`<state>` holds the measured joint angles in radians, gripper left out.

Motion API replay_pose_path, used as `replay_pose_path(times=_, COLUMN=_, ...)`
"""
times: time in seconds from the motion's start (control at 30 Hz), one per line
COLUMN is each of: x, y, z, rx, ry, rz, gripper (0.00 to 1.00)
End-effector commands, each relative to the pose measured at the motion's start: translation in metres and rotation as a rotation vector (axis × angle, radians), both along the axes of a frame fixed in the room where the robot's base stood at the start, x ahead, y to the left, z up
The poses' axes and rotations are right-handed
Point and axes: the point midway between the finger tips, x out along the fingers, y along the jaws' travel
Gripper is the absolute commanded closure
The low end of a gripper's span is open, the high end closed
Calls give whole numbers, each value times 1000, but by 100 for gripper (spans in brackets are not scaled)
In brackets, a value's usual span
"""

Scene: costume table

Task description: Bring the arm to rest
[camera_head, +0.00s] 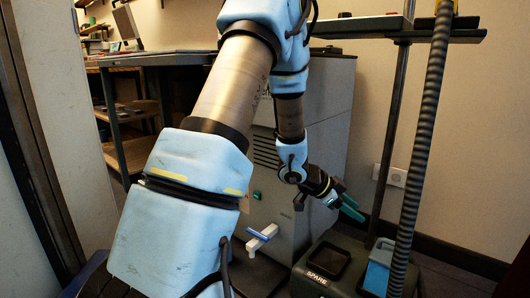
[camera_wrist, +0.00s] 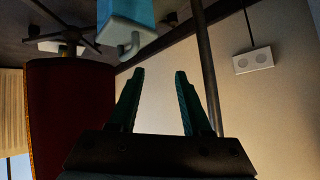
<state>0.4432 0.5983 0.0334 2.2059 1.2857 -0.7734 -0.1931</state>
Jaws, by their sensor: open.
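My gripper (camera_head: 345,207) is at the end of my light blue arm, in the right half of the head view. It hangs low beside a grey cabinet (camera_head: 330,110) and above a dark bin marked SPARE (camera_head: 318,277). In the wrist view its two green fingers (camera_wrist: 159,76) stand apart with nothing between them. The arm is bent, with its forearm reaching down and the gripper pointing to the lower right.
A white tap with a blue handle (camera_head: 262,238) juts out from the cabinet. A ribbed hose (camera_head: 421,150) and metal pole (camera_head: 391,125) stand right of the gripper. A blue object (camera_head: 377,277) is below it. In the wrist view, a dark red object (camera_wrist: 70,120) is at left.

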Motion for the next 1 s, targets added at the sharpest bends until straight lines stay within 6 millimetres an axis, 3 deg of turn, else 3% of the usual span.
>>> replay_pose_path(times=0.1, x=38, y=52, z=28, rx=88, ry=-30, rz=264, gripper=51)
replay_pose_path(times=0.23, x=58, y=140, z=55, rx=221, ry=10, rz=626, gripper=51)
replay_pose_path(times=0.33, x=44, y=206, z=71, rx=316, ry=105, rz=884, gripper=51)
replay_pose_path(times=0.4, x=23, y=242, z=79, rx=369, ry=194, rz=1034, gripper=51)
replay_pose_path(times=0.5, x=-14, y=278, z=87, rx=422, ry=332, rz=1200, gripper=51)
replay_pose_path(times=0.63, x=-63, y=302, z=97, rx=460, ry=517, rz=1355, gripper=51)
replay_pose_path(times=0.77, x=-112, y=309, z=108, rx=470, ry=712, rz=1464, gripper=51)
replay_pose_path(times=1.0, x=-107, y=308, z=161, rx=475, ry=698, rz=1452, gripper=51)
